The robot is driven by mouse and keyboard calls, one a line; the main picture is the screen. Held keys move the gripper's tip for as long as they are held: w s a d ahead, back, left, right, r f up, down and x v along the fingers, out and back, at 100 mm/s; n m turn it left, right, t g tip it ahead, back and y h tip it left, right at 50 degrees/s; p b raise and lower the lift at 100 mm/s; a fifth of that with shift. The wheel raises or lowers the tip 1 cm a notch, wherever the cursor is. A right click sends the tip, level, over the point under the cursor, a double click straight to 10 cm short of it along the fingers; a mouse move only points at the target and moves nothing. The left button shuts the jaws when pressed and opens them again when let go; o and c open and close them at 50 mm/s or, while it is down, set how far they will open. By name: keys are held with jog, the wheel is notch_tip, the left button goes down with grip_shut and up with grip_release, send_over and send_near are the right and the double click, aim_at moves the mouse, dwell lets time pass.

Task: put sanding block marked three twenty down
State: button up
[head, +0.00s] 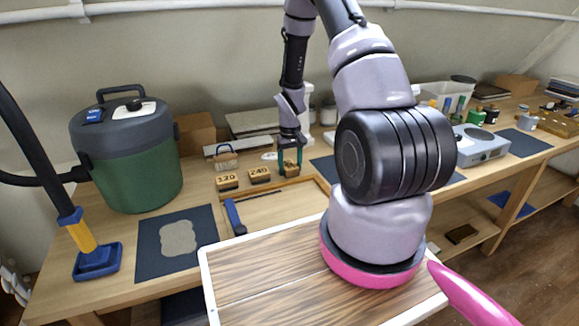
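A sanding block (291,170) with a tan wooden body sits between the fingers of my gripper (290,160), at the right end of a row of similar blocks. Its marking is not readable, as the fingers partly cover it. My gripper points down, with a finger at each side of the block, and appears shut on it. The block is at or just above the bench top; I cannot tell whether it touches. To its left stand the block marked 120 (227,182) and the block marked 240 (260,175).
A green and black vacuum (128,150) stands at the left, by a dark mat (177,243). A shallow wooden tray (280,207) lies before the blocks, with a blue-handled tool (234,217) at its left. A grey device (480,145) stands at the right. My arm hides the bench's middle.

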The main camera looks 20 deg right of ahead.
jog(key=shift+s+a+f, duration=0.1)
jog(key=shift+a+f, duration=0.05)
jog(key=shift+a, duration=0.15)
jog(key=shift+r, duration=0.25)
notch_tip(320, 180, up, 12)
notch_tip(320, 180, up, 20)
jog(key=m+t, duration=0.2)
jog(key=t, duration=0.1)
send_over(289, 165)
jog(key=s+a, duration=0.3)
jog(key=s, duration=0.3)
jog(key=s+a+r+m+t+y, duration=0.1)
jog(key=s+a+r+t, duration=0.1)
jog(key=s+r, duration=0.4)
jog(key=s+a+r+m+t+y, duration=0.1)
jog(key=s+a+r+t, duration=0.1)
jog(key=s+r, duration=0.5)
jog(key=s+a, duration=0.1)
jog(key=s, duration=0.3)
jog(key=shift+a+r, duration=0.2)
jog(key=shift+r, duration=0.05)
jog(key=shift+s, duration=0.1)
